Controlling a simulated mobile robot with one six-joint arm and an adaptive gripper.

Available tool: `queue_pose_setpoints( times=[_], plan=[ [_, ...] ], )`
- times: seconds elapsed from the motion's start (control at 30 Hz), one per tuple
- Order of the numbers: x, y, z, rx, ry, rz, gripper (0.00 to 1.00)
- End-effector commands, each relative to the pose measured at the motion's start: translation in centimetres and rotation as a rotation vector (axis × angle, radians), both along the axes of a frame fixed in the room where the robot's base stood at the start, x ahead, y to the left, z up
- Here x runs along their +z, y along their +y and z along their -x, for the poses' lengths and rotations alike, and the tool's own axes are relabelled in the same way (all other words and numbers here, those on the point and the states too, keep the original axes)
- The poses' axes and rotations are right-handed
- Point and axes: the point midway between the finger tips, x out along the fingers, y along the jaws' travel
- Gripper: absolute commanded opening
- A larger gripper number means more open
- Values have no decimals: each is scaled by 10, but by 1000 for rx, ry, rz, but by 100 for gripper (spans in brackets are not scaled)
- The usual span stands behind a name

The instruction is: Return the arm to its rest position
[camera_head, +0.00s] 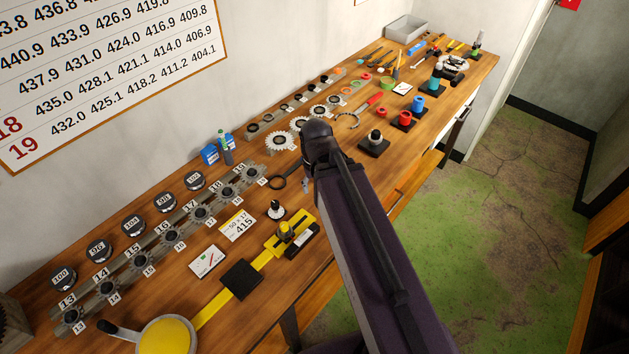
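My arm rises from the bottom right of the head view, a long dark purple link ending in a rounded black joint above the middle of the workbench (160,213).
Numbered sprockets on a rack (172,232), round weights (163,201) and a yellow fixture (215,305) fill the left. The green floor (480,215) is clear at right.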

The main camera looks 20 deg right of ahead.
Motion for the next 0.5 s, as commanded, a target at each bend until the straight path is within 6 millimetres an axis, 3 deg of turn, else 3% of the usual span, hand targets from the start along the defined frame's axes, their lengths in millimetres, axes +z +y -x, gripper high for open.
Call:
queue_pose_setpoints(
  times=[0.5],
  plan=[
    [-35,0,0,-1,0,0,65]
  ],
)
